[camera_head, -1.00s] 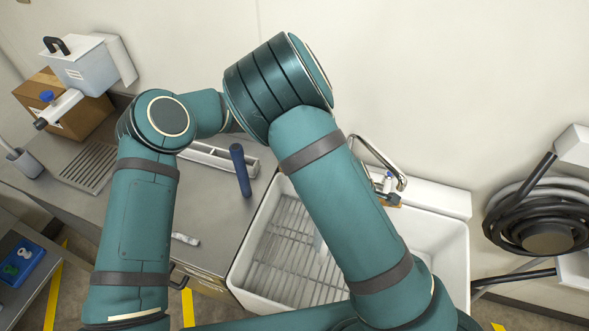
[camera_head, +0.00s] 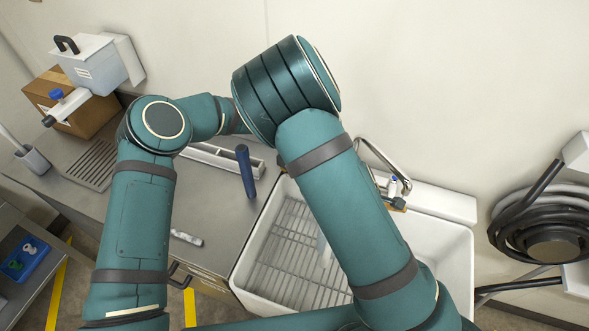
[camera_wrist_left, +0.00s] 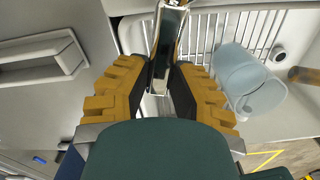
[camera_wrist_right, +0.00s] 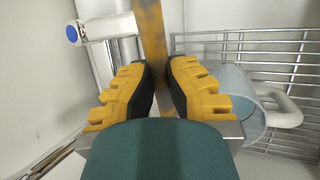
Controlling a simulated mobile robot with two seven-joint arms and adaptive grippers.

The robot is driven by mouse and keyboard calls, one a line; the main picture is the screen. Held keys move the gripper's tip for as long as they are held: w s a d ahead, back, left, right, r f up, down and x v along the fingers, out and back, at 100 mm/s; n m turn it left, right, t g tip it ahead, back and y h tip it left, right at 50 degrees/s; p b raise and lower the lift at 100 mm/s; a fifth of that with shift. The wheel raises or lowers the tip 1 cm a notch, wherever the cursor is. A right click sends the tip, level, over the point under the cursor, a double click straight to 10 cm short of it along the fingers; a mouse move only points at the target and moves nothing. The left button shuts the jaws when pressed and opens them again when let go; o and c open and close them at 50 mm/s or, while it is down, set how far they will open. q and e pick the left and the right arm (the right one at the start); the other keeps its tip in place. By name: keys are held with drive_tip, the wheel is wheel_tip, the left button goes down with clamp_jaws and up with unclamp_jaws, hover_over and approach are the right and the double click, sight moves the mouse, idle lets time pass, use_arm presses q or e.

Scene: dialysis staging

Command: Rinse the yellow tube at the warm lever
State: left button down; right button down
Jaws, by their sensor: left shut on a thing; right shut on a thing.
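The yellow tube (camera_wrist_right: 152,35) is mottled amber and stands between the fingers of my right gripper (camera_wrist_right: 160,88), which is shut on it. A similar amber length (camera_wrist_left: 304,75) shows at the right edge of the left wrist view. My left gripper (camera_wrist_left: 158,80) is shut on a shiny dark, flat-ended thing (camera_wrist_left: 169,35) with amber edges; I cannot tell what it is. A blue-capped tap lever (camera_wrist_right: 72,33) is left of my right gripper, and the tap (camera_head: 400,184) stands behind the sink in the head view.
A pale blue jug (camera_wrist_left: 250,82) with a handle stands on the wire rack (camera_head: 290,265) in the white sink (camera_head: 445,235). A coiled hose (camera_head: 545,225) hangs on the right.

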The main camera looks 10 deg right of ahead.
use_arm(q)
drive_tip(key=c, duration=0.8)
unclamp_jaws()
drive_tip(key=shift+f, duration=0.15)
wheel_tip(320, 180, up, 12)
drive_tip(key=shift+r, duration=0.1)
